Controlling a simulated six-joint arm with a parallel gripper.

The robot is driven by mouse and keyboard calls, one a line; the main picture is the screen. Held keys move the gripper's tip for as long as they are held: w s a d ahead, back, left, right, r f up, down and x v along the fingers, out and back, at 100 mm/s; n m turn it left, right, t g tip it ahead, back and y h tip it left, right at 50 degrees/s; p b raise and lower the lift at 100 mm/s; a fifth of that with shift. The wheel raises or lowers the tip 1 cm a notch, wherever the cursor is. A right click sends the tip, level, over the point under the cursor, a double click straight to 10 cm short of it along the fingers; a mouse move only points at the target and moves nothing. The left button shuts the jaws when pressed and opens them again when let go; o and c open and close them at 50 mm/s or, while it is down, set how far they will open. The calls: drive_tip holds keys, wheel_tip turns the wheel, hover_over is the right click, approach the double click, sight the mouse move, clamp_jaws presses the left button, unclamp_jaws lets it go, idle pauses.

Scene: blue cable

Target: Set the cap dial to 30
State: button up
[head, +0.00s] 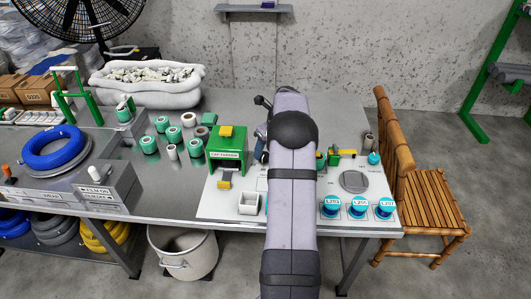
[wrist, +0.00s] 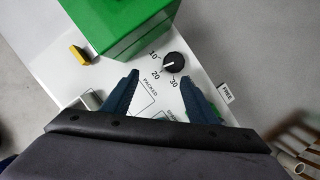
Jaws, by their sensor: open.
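The cap dial (wrist: 173,62) is a round black knob with a pale pointer mark on a white panel (wrist: 60,75). Printed numbers 10, 20 and 30 stand around its near side in the wrist view. The mark seems to point down-left, close to the 20. My gripper (wrist: 159,77) is open and empty, its two dark blue fingers spread with the tips just short of the dial. I cannot tell its height above the panel. In the head view my arm hides the dial and most of the gripper.
The green cap former box (head: 228,148) stands close beside the dial; it also shows in the wrist view (wrist: 118,22), with a yellow block (wrist: 80,53) at its side. Blue-topped containers (head: 357,208) line the panel's front right. Cable spools (head: 172,135) stand left.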

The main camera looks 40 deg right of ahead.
drive_tip(key=shift+w+d+f+m+h+p, duration=0.15)
drive_tip(key=shift+w+d+f+m, duration=0.4)
drive_tip(key=shift+f, duration=0.6)
drive_tip(key=shift+w+d+f+m+h+p, duration=0.2)
drive_tip(key=shift+w+d+f+m, duration=0.15)
drive_tip(key=shift+w+f, duration=0.55)
drive_tip(key=shift+w+d+f+m+h+p, duration=0.15)
drive_tip(key=shift+w+d+f+m, duration=0.3)
drive_tip(key=shift+f, duration=0.9)
drive_tip(key=shift+s+a, duration=0.1)
drive_tip(key=c, duration=1.1)
drive_tip(key=shift+o, duration=0.2)
drive_tip(key=shift+t, duration=0.3)
